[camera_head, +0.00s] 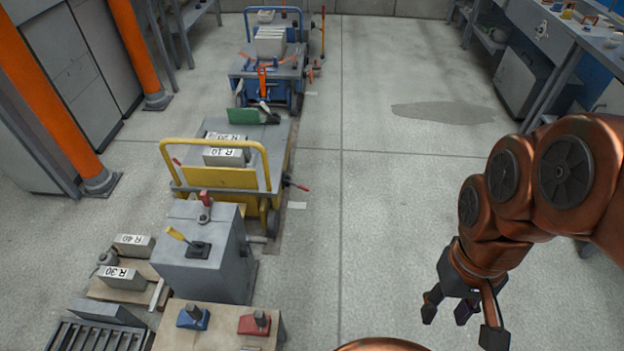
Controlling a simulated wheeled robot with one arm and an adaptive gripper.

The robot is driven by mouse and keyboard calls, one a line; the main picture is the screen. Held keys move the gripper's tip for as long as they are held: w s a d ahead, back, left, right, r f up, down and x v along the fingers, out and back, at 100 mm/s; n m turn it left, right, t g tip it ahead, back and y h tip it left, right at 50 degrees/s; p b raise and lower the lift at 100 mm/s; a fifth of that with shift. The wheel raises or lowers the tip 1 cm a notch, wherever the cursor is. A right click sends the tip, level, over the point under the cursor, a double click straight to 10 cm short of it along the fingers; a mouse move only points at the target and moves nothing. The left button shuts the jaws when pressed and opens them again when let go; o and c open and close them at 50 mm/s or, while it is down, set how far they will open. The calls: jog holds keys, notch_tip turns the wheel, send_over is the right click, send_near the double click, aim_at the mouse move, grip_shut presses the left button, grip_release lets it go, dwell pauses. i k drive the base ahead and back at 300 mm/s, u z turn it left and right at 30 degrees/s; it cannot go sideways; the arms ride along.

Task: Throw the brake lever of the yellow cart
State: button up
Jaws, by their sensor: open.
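The yellow cart (215,178) stands left of centre, with a yellow push rail and blocks marked R 10 and R 20 on top. A short lever with a red grip (297,185) sticks out from its right side near the wheel; it looks like the brake lever. Nothing touches it. My gripper (463,317) is at the lower right, pointing down, open and empty. It is well to the right of the cart and apart from the lever.
A grey box (205,262) with red and yellow levers stands in front of the cart. A blue cart (265,68) stands behind it. Orange posts (135,45) rise at left, and a workbench (560,30) stands at right. The middle floor is clear, with a dark stain (440,112).

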aim_at(299, 186)
jog(key=i, duration=2.1)
jog(key=u, duration=2.45)
